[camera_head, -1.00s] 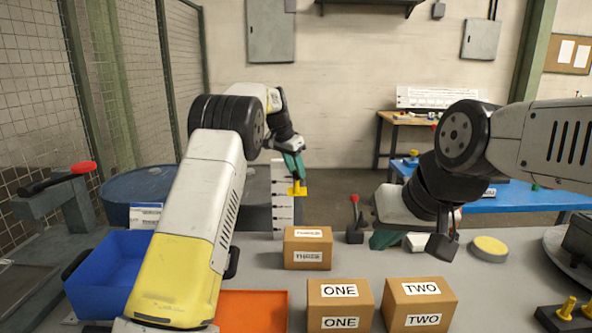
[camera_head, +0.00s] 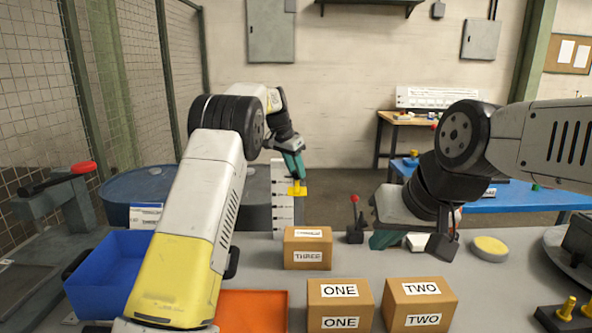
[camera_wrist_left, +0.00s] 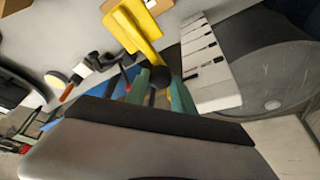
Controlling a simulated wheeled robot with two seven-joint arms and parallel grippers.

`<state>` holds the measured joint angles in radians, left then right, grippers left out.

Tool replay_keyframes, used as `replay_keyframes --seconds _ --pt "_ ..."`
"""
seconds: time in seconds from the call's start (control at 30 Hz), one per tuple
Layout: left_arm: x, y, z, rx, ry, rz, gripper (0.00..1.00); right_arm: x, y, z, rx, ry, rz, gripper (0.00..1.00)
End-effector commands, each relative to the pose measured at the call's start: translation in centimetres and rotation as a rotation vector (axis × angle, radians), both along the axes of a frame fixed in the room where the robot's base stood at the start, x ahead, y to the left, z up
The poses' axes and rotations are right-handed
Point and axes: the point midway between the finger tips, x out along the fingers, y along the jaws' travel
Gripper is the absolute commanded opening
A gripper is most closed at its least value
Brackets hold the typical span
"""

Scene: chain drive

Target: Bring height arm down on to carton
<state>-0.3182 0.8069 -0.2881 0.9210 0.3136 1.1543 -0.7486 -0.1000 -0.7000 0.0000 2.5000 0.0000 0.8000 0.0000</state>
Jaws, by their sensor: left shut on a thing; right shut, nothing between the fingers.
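The yellow height arm (camera_head: 298,190) stands out from a white marked post (camera_head: 283,205) behind the cartons. My left gripper (camera_head: 294,172) is shut on the height arm's dark round knob, which shows between the green fingers in the left wrist view (camera_wrist_left: 160,77). The carton marked THREE (camera_head: 307,256) sits on the table in front of the post, below the arm's level, with a visible gap in the head view. My right gripper (camera_head: 384,240) is low over the table to the right. Its fingertips are partly hidden; it appears shut and empty.
Cartons ONE (camera_head: 340,306) and TWO (camera_head: 420,306) stand at the front. A blue bin (camera_head: 108,278) and an orange tray (camera_head: 253,312) are at left. A small red-topped lever (camera_head: 355,222) stands right of carton THREE. A yellow-topped disc (camera_head: 490,247) lies further right.

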Motion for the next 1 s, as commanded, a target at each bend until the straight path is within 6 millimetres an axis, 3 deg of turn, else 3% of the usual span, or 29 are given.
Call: replay_keyframes --seconds 0.27,0.37,0.7,0.83,1.0 --pt "0.0 0.1 -0.6 0.0 0.002 0.001 0.0 0.0 0.0 0.0 0.0 0.0 0.0 0.0" --pt "0.0 0.2 -2.5 0.0 0.006 0.003 0.0 0.0 0.0 0.0 0.0 0.0 0.0 0.0" --pt "0.0 0.2 -12.2 0.002 0.004 0.003 0.0 0.0 0.0 0.0 0.0 0.0 0.0 0.0" --pt "0.0 0.1 -14.3 0.0 0.001 0.001 0.0 0.0 0.0 0.0 0.0 0.0 0.0 0.0" --pt "0.0 0.1 -15.1 0.002 -0.001 0.001 0.0 0.0 0.0 0.0 0.0 0.0 0.0 0.0"
